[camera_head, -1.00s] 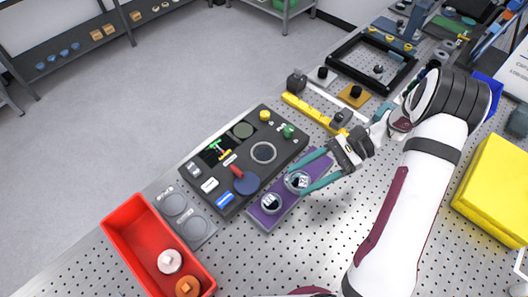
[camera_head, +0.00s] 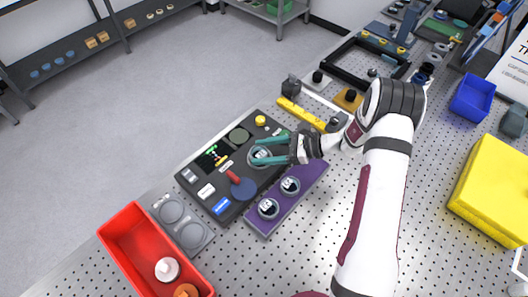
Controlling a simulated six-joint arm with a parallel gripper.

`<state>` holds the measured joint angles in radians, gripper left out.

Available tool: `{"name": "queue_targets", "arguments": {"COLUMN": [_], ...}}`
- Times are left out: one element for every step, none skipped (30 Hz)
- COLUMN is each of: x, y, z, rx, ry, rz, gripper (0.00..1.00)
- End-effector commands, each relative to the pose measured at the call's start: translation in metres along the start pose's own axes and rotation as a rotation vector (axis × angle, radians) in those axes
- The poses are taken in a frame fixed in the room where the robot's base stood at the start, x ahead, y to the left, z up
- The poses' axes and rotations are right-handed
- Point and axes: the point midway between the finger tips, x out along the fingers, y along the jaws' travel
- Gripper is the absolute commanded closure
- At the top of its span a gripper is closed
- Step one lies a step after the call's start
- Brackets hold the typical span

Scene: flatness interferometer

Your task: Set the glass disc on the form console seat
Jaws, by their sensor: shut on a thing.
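The form console (camera_head: 197,205) is a dark grey panel with a small screen, knobs and a red-handled lever on a blue base. My gripper (camera_head: 256,152) is over the console's ring-shaped seat. Its teal fingers lie on either side of a round, clear glass disc (camera_head: 262,154) and are shut on it. The disc lines up with the seat and covers most of it. I cannot tell whether it touches the seat or is just above. The purple tray (camera_head: 256,228) beside the console has two round ringed places with white marks, at front left and back right.
A red bin (camera_head: 120,243) with a white and an orange piece stands at the front left. A yellow bar (camera_head: 300,114) lies behind the console. A yellow block (camera_head: 492,190) and blue bin (camera_head: 472,98) are at right.

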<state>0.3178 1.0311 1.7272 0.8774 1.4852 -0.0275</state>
Motion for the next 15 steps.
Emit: {"name": "queue_targets", "arguments": {"x": [0.0023,0.0029,0.0033,0.0032,0.0031,0.003,0.003,0.0029,0.003,0.0033,0.0037,0.0037,0.0036,0.0036,0.0036], "y": [0.0003,0.0002,0.0001,0.0,0.0,0.0,0.0,0.0,0.0001,0.0001,0.0001,0.0001,0.0001,0.0001,0.0001], "z": [-0.0059,-0.0077,-0.0086,-0.0086,-0.0084,-0.0083,-0.0082,-0.0082,-0.0085,-0.0092,-0.0101,-0.0102,-0.0101,-0.01,-0.01], "rx": [0.001,0.0,-0.001,-0.002,-0.002,-0.002,-0.002,-0.002,-0.002,-0.002,-0.001,-0.002,-0.002,-0.002,-0.002], "ry": [0.0,0.0,0.0,0.0,0.0,0.0,0.0,0.0,0.0,0.0,0.0,0.0,0.0,0.0,0.0], "rz": [0.0,0.0,0.0,0.0,0.0,0.0,0.0,0.0,0.0,0.0,0.0,0.0,0.0,0.0,0.0], "gripper": [0.95,0.95,0.95,0.95,0.95,0.95,0.95,0.95,0.95,0.95,0.95,0.32,0.26,0.21,0.14]}}
